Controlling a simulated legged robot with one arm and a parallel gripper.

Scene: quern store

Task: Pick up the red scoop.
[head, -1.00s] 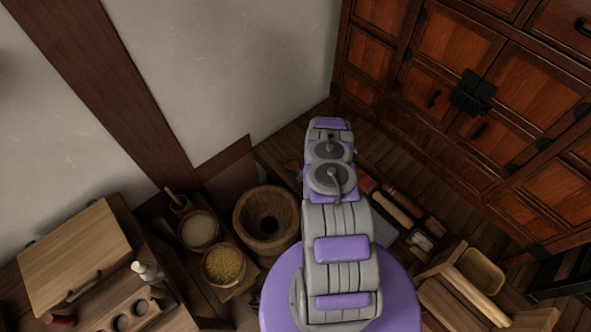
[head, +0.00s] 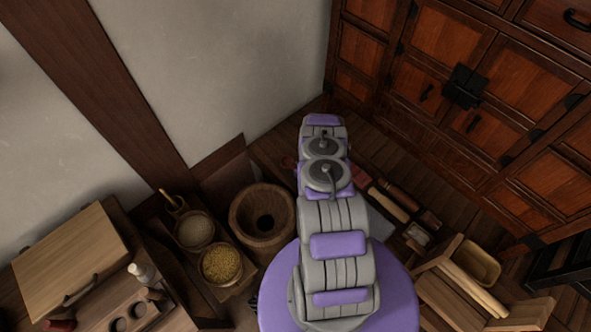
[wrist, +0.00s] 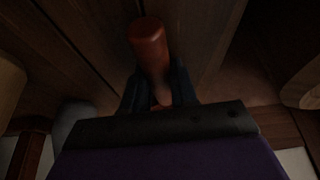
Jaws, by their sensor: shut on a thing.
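The red scoop (wrist: 149,45) shows in the wrist view as a rounded orange-red length, like a handle. It stands out between the two dark fingers of my gripper (wrist: 158,92). My gripper is shut on it. The rest of the scoop is hidden by the fingers and the dark gripper body. In the head view, my arm covers my gripper, and I cannot make out the scoop for certain there.
A wooden mortar (head: 263,218) stands left of my arm, with a grain bowl (head: 221,265) beside it. Rollers (head: 388,201) lie to the right, near a wooden tray (head: 478,262). A tall cabinet (head: 450,110) and the wall (head: 220,70) bound the back.

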